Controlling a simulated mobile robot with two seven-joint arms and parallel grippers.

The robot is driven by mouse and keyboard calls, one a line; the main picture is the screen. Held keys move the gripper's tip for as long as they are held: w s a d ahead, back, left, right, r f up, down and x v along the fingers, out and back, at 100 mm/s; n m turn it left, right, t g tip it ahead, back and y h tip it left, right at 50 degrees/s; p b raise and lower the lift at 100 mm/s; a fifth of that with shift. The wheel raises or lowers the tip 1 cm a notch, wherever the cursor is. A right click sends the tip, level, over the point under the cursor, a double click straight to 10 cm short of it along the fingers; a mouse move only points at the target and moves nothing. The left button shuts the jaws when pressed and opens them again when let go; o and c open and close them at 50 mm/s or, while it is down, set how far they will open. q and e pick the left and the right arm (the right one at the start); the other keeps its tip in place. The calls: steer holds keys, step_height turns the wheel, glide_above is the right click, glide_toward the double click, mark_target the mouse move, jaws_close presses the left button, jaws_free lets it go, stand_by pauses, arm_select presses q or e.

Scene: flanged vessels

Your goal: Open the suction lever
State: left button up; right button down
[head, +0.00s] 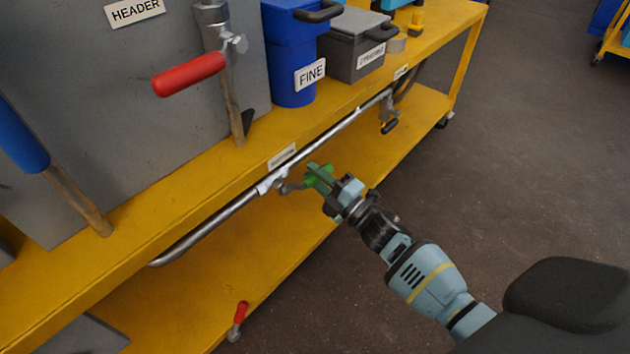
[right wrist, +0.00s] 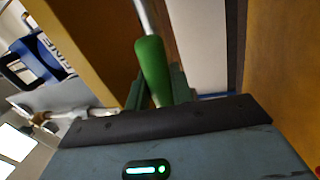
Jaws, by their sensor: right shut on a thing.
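A lever with a green handle (head: 314,169) sits on the metal pipe that runs along the front of the yellow bench. A small white label (head: 282,156) is just above it, too small to read. The green handle also shows in the right wrist view (right wrist: 152,70), between the fingers. My right gripper (head: 322,181) is shut on this green handle, reaching in from the lower right. The fingers partly hide the handle in the head view. My left gripper is not in view.
The pipe (head: 225,212) also carries a black-handled lever (head: 390,126). A red handle (head: 190,75) juts from the HEADER tank, and a small red lever (head: 239,314) is at the lower shelf edge. The blue FINE bin (head: 290,85) stands on the bench.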

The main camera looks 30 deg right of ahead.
steer(key=shift+r+n, duration=0.5)
steer(key=shift+n, duration=0.4)
steer(key=c, duration=1.3)
jaws_free()
steer(key=shift+o, duration=0.2)
steer(key=p+v, duration=0.1)
steer(key=v, duration=0.6)
steer(key=shift+s+d, duration=0.25)
steer(key=shift+s, duration=0.1)
steer(key=shift+f, duration=0.1)
